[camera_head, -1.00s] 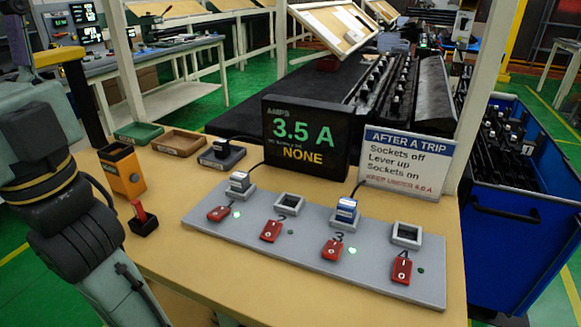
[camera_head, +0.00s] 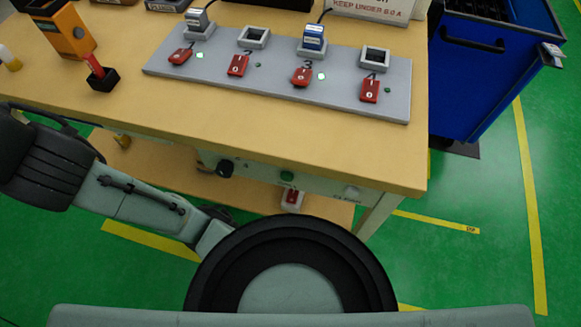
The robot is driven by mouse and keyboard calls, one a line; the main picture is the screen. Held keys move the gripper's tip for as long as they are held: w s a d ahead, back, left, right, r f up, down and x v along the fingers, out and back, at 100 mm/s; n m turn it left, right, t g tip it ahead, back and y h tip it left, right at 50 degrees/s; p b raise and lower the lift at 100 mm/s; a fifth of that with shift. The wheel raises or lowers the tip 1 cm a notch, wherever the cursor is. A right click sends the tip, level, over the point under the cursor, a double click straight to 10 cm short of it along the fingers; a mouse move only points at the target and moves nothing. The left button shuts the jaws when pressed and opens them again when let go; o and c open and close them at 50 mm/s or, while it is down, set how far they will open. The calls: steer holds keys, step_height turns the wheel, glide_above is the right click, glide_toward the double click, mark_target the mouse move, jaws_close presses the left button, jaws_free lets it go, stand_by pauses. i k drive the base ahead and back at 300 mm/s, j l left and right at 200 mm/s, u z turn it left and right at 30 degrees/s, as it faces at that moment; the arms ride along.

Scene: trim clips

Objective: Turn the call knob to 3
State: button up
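A black knob (camera_head: 226,168), probably the call knob, is on the pale front panel (camera_head: 262,176) under the table's front edge. Its pointer direction and any numbers around it are too small to read. A green round button or lamp (camera_head: 287,176) is to its right on the same panel, with a small label further right. My arm reaches in from the left, below the table edge, but my gripper is out of the picture. No contact with the knob shows.
The wooden table (camera_head: 300,140) carries a grey socket strip (camera_head: 215,75) with red levers, two plugs and lit green lamps. An orange box (camera_head: 63,30) and a red lever in a black base (camera_head: 102,80) stand at left. A blue bin (camera_head: 490,60) is at right. Green floor is free at right.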

mark_target(224, 169)
steer(key=k+j+z, duration=0.2)
steer(key=k, duration=0.35)
steer(key=k+z, duration=0.25)
steer(key=k, duration=0.35)
